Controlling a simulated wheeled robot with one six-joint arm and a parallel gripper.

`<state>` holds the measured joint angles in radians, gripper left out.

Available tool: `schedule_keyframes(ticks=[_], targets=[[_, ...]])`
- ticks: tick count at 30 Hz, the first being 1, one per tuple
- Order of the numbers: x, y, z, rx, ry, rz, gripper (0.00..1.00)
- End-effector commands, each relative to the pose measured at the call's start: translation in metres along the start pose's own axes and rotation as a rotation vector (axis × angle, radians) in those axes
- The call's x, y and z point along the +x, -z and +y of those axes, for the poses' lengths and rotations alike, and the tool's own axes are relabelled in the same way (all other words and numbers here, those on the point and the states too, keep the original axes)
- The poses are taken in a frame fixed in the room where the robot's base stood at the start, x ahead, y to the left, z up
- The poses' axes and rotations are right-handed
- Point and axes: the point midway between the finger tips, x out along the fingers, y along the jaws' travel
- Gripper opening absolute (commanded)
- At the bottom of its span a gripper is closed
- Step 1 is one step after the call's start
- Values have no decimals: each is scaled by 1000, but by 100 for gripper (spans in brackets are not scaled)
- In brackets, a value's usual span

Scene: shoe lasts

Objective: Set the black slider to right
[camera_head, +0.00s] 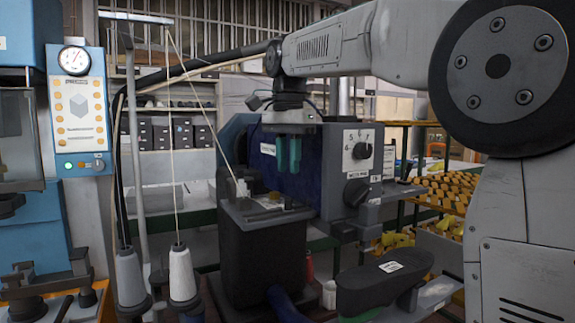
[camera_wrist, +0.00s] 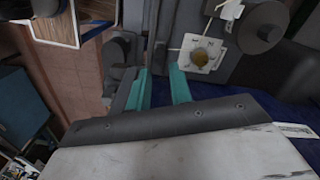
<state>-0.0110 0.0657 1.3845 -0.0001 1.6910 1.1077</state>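I cannot make out the black slider with certainty in either view. A dark grey and blue machine (camera_head: 258,232) stands in the middle of the head view, with a grey panel at its right side carrying a black dial (camera_head: 362,151) and a larger black knob (camera_head: 356,193). My gripper (camera_head: 288,168) hangs pointing down in front of the machine's blue side, above its small work surface. In the wrist view its teal fingers (camera_wrist: 161,76) are apart with nothing seen between them. A dark grey machine part shows beyond the fingertips.
A white plate with a brass round piece (camera_wrist: 201,54) and a dark spool-like part (camera_wrist: 259,27) lie near the fingers. Thread cones (camera_head: 181,274) and taut threads stand left of the machine. A blue control panel (camera_head: 80,112) is further left. A black shoe-shaped piece (camera_head: 384,281) is at front right.

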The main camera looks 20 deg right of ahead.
Motion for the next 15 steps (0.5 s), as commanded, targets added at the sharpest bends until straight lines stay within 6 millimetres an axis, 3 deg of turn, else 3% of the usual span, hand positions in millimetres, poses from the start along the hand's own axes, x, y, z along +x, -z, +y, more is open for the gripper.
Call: schedule_keyframes(ticks=[1,2,8,15], targets=[[0,-3,-2,-8,0,0,7],[0,-7,-4,-16,0,0,0],[6,-64,-27,-154,-27,32,0],[14,-127,-46,-435,-139,276,0]])
